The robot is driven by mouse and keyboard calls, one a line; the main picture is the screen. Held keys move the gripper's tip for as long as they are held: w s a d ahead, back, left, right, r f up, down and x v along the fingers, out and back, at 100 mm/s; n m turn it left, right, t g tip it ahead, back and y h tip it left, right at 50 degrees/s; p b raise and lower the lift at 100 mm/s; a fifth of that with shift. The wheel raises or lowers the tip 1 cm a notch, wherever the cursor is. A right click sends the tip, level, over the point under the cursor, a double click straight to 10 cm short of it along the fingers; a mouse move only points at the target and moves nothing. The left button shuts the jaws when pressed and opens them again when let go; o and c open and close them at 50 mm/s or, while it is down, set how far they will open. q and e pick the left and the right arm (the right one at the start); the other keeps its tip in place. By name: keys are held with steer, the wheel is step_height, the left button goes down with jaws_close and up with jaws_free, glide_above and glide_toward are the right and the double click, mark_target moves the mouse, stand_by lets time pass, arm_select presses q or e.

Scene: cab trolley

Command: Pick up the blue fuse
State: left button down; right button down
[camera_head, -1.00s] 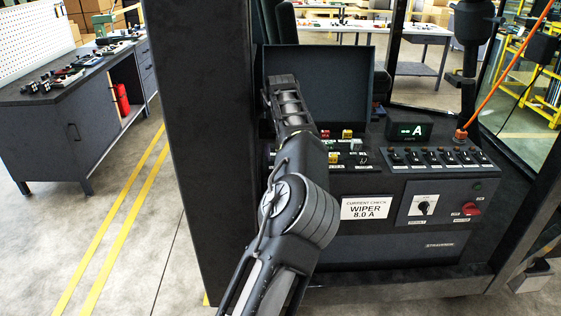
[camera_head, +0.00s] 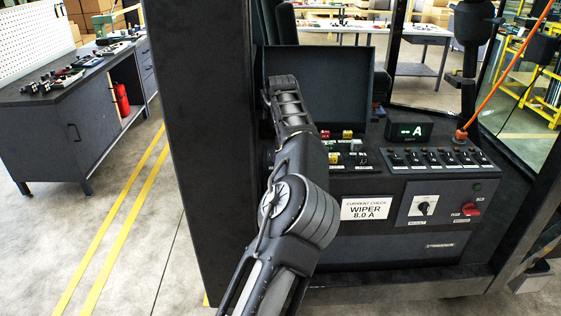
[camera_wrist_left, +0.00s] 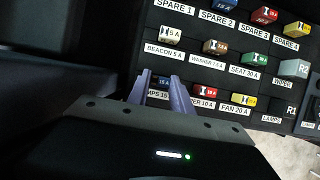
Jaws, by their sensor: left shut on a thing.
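My left gripper (camera_wrist_left: 161,92) reaches over the fuse panel in the left wrist view. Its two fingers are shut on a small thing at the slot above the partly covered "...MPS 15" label. That thing is mostly hidden by the fingers and looks like a blue fuse; I cannot tell whether it is still seated. Another blue fuse (camera_wrist_left: 223,4) sits above the SPARE 2 label, cut by the top edge. In the head view my left arm hides its own gripper. My right gripper is not in view.
Around the fingers stand a beige fuse (camera_wrist_left: 170,35), a brown fuse (camera_wrist_left: 215,47), a red fuse (camera_wrist_left: 205,92) and a yellow fuse (camera_wrist_left: 243,100). In the head view, the raised dark lid (camera_head: 325,85) stands behind the panel, and a thick dark post (camera_head: 205,150) is left of my arm.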

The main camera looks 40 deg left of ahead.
arm_select(q)
steer(key=shift+r, duration=0.1)
steer(key=shift+a+r, duration=0.1)
steer(key=shift+r, duration=1.05)
steer(key=s+d+r+b, duration=0.1)
steer(key=s+d+b, duration=0.7)
steer(key=s+d, duration=0.3)
steer(key=shift+s+b, duration=0.4)
steer(key=shift+s, duration=1.3)
steer(key=shift+f, duration=0.1)
